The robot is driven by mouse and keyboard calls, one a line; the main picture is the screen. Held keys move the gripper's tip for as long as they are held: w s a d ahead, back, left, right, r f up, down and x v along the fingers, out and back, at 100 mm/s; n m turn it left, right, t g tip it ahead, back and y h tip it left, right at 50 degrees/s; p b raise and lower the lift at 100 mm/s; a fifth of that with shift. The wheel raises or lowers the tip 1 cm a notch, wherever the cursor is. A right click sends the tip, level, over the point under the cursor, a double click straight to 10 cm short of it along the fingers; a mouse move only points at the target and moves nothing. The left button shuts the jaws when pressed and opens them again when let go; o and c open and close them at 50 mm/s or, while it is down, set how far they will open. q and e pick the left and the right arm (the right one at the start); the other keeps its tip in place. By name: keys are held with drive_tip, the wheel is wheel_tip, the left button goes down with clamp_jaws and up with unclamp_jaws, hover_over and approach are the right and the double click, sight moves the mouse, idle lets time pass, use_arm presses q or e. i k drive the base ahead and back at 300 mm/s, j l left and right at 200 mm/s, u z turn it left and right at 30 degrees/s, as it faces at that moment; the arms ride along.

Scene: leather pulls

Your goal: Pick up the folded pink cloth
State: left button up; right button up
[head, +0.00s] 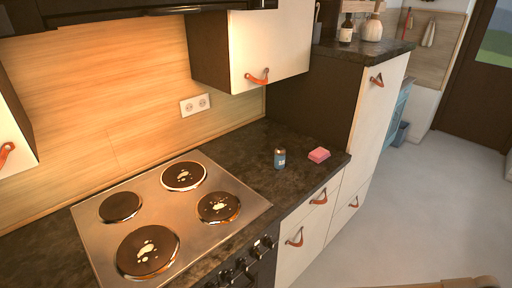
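The folded pink cloth (319,155) is a small, block-like pink shape. It lies on the dark countertop (258,148) in the head view, right of centre and close to the counter's right end. Neither of my grippers can be made out in this view, so nothing is seen touching the cloth.
A small blue jar (280,160) stands just left of the cloth. A steel cooktop (205,180) with dark hotplates is further left. A tall cabinet (372,110) rises behind the counter's end. Below are white drawers (311,222) with leather pulls. Open floor (440,200) lies to the right.

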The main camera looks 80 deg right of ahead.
sight(318, 155)
drive_tip(key=z, duration=3.2)
drive_tip(key=i+l+u, duration=0.15)
drive_tip(key=i+l, duration=0.35)
drive_tip(key=i+l+u, duration=0.1)
drive_tip(key=i+l, duration=0.4)
drive_tip(key=l, duration=0.15)
